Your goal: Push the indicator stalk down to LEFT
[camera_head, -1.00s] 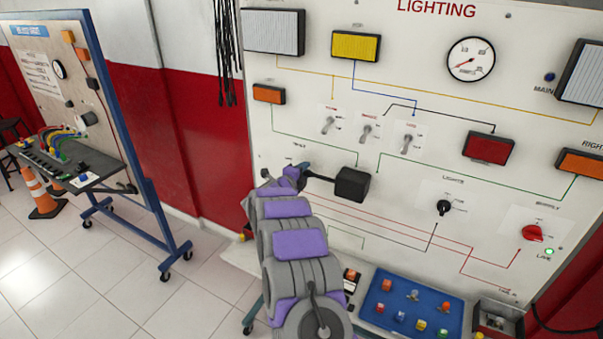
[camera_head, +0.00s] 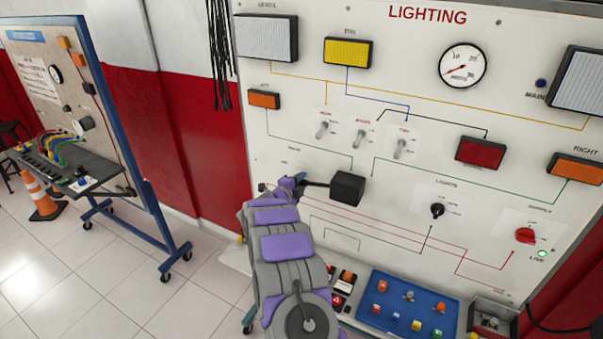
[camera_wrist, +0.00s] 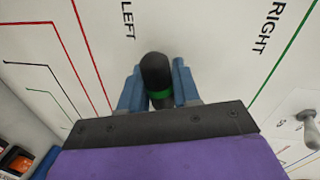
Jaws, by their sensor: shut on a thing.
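The indicator stalk (camera_head: 317,184) is a thin dark rod reaching left from a black box (camera_head: 348,188) on the lighting board. My gripper (camera_head: 296,182) is at its left end in the head view. In the wrist view, the blue fingers of my gripper (camera_wrist: 158,90) sit on both sides of the stalk's black rounded end (camera_wrist: 156,72), which has a green band. The gripper is shut on it. The stalk looks nearly level, sloping slightly. The word LEFT (camera_wrist: 128,20) shows left of it in the wrist view and RIGHT (camera_wrist: 268,28) to the right. My arm hides the panel below.
The board (camera_head: 400,140) carries toggle switches (camera_head: 322,130), lamps, a gauge (camera_head: 462,66), a black knob (camera_head: 437,210) and a red knob (camera_head: 525,236). A blue tray (camera_head: 408,284) with small coloured parts lies below. Another trainer stand (camera_head: 110,130) and a cone (camera_head: 40,197) stand left.

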